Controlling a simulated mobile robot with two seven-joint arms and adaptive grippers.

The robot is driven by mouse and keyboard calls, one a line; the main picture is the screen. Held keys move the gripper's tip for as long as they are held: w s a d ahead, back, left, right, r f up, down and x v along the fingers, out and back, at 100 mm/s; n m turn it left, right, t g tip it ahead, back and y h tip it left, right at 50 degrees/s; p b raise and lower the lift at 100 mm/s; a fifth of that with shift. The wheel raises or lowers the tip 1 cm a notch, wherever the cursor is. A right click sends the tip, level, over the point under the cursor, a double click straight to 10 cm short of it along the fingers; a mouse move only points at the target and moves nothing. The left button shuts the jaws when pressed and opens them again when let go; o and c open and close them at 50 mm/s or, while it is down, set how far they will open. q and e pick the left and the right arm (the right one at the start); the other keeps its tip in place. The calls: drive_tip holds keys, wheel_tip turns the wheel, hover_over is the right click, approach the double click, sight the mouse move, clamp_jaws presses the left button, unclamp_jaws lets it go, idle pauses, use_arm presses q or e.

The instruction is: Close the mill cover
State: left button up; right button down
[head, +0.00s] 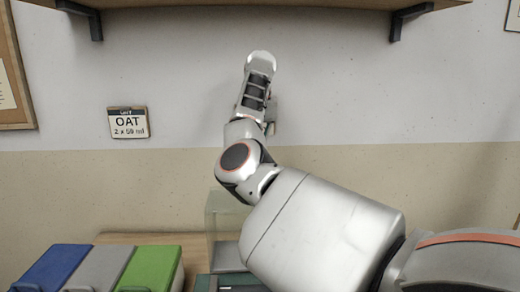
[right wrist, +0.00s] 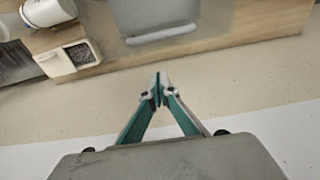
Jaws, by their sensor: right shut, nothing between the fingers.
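A clear box-like cover (head: 224,218) stands upright behind my right arm in the head view, above a dark green base (head: 228,283) that looks like the mill. My arm hides much of both. In the right wrist view a grey see-through panel with a pale bar handle (right wrist: 160,35) shows at the top; it looks like the cover. My right gripper (right wrist: 158,78) is shut and empty, apart from the panel and its handle. In the head view my right arm reaches up before the wall, and the fingertips are hidden. My left gripper is not in view.
Blue (head: 52,268), grey (head: 98,267) and green (head: 148,268) lidded bins stand at the lower left. An OAT sign (head: 128,122) hangs on the wall below a shelf (head: 250,4). The wrist view shows a white cup (right wrist: 48,10) and a white container of grey grains (right wrist: 72,58).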

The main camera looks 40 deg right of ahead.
drive_tip(key=f, duration=0.1)
drive_tip(key=s+a+f, duration=0.1)
drive_tip(key=f, duration=0.1)
drive_tip(key=f+p, duration=0.1)
drive_tip(key=f, duration=0.1)
drive_tip(key=shift+s+a, duration=0.25)
drive_tip(key=shift+s, duration=0.1)
drive_tip(key=shift+s+a+f, duration=0.1)
drive_tip(key=shift+s+a, duration=0.05)
drive_tip(key=shift+s, duration=0.2)
drive_tip(key=shift+s, duration=0.1)
